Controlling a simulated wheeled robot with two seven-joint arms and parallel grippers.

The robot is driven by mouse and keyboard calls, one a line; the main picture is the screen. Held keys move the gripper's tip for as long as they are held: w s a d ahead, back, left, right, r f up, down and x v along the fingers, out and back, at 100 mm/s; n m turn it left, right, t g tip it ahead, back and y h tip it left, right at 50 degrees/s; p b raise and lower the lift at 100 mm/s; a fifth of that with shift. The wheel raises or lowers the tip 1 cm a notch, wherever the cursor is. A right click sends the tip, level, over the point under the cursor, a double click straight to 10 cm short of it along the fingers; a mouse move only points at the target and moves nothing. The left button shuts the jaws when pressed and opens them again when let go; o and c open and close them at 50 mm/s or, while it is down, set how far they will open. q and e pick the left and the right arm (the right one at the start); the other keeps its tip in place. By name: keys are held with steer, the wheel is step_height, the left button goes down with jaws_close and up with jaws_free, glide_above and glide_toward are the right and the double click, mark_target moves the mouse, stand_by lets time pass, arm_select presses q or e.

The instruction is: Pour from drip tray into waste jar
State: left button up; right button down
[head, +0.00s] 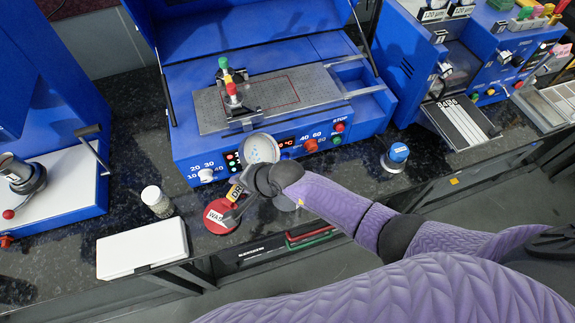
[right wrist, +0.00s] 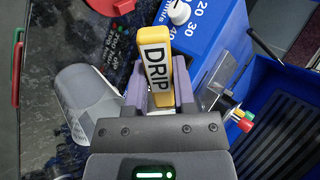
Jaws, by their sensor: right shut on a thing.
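My right gripper (head: 246,187) is shut on the yellow handle marked DRIP (right wrist: 155,65) of the drip tray, above the front of the counter. A round pale dish with small bluish specks (head: 260,148) shows just beyond the gripper, in line with the handle; it appears to be the tray's pan, but the gripper hides the join. A red disc marked "WAS" (head: 220,216) lies on the counter left of the gripper. A clear, jar-like vessel (right wrist: 85,98) shows beside the gripper in the right wrist view; I cannot tell its contents. My left gripper is out of view.
A blue heated machine (head: 190,172) with knobs stands behind the gripper. A small white-capped jar (head: 155,200) and a white box (head: 142,250) are to the left. Dark counter (head: 345,170) is free between gripper and bottle.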

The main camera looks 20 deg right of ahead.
steer(key=shift+w+a+r+g+h, duration=0.25)
steer(key=shift+w+a+r+h, duration=0.05)
steer(key=shift+r, duration=0.15)
steer(key=shift+w+a+r+g+h, duration=0.25)
steer(key=shift+w+r+h, duration=0.05)
steer(key=shift+r, duration=0.1)
arm_select(q)
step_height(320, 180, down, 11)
steer(key=b, duration=1.2)
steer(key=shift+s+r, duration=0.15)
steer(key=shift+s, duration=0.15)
arm_select(e)
steer(key=w+a+r+g+h, duration=0.2)
steer(key=r, duration=0.3)
steer(key=w+a+r+g+h, duration=0.2)
steer(key=r+h, duration=0.1)
steer(key=r, duration=0.3)
steer(key=shift+w+a+g, duration=0.15)
steer(key=shift+a+g, duration=0.15)
steer(key=shift+g, duration=0.1)
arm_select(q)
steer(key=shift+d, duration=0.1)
arm_select(e)
steer(key=shift+f, duration=0.1)
